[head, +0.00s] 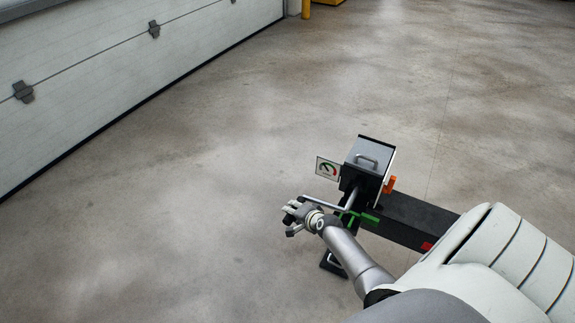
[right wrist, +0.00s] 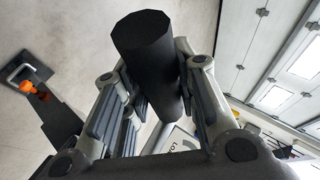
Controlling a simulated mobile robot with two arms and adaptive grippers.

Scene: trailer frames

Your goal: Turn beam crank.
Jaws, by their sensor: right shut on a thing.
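The beam crank is a bent metal rod (head: 328,204) on the side of a black and grey box (head: 371,155). The box stands at one end of a black beam (head: 412,221). In the right wrist view the crank's black cylindrical grip (right wrist: 145,45) lies between the fingers. My right gripper (head: 296,214) is shut on this grip, left of the box. In the head view the hand hides the grip. My left gripper is not in view.
A gauge sign (head: 328,169) stands beside the box. An orange part (head: 389,185) and a green part (head: 366,217) are close to the crank. A white sectional door (head: 110,75) is at the left. The concrete floor around is clear.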

